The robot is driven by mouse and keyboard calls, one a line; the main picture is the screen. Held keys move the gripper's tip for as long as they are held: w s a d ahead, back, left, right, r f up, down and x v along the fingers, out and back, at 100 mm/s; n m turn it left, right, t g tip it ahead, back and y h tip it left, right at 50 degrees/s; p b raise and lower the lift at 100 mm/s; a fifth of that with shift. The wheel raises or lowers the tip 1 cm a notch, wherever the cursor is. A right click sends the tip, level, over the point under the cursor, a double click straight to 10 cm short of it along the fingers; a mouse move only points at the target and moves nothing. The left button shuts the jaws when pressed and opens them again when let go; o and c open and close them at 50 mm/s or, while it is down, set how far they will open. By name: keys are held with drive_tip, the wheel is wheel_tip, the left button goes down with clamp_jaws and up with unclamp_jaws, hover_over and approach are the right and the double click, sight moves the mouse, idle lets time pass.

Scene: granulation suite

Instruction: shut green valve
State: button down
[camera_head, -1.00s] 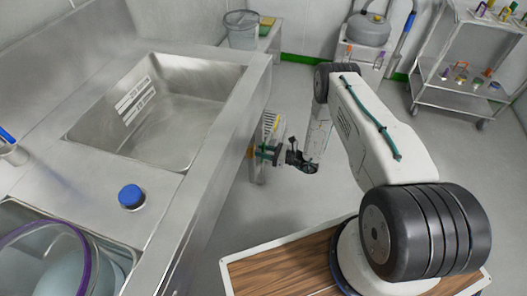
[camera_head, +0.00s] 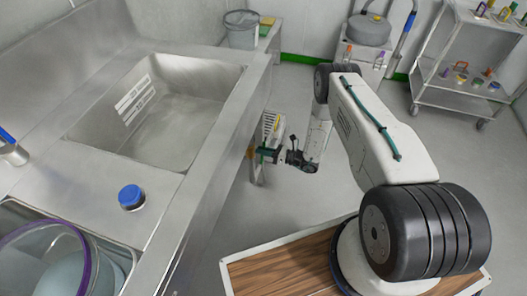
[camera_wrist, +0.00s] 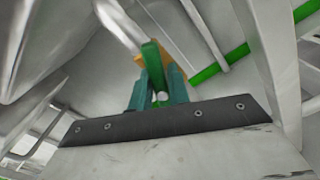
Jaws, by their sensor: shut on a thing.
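The green valve handle (camera_wrist: 151,58) stands between the teal fingers of my gripper (camera_wrist: 160,88) in the wrist view. My gripper is shut on this handle. An orange-yellow part shows just behind the handle, and a bright metal pipe (camera_wrist: 118,22) runs up to the left from it. In the head view my gripper (camera_head: 266,154) is beside the right edge of the steel sink bench, low down. The valve is mostly hidden there by my gripper and the bench edge.
The steel bench with its sink (camera_head: 160,110) fills the left, with a blue-capped jar (camera_head: 131,197) on it. A bucket (camera_head: 241,30) stands at the back. A shelf cart (camera_head: 465,70) is at the right. Grey floor is clear between them.

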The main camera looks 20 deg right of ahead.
drive_tip(key=m, duration=0.6)
drive_tip(key=shift+w+d+f+m, duration=0.1)
drive_tip(key=shift+f+m, duration=0.15)
drive_tip(key=shift+m, duration=0.05)
drive_tip(key=m, duration=0.5)
drive_tip(key=shift+f+m, duration=0.25)
drive_tip(key=shift+m, duration=0.15)
drive_tip(key=c, duration=1.3)
unclamp_jaws()
drive_tip(key=shift+c, duration=0.2)
drive_tip(key=shift+d, duration=0.15)
drive_tip(key=v, duration=0.7)
drive_tip(key=shift+s+d, duration=0.25)
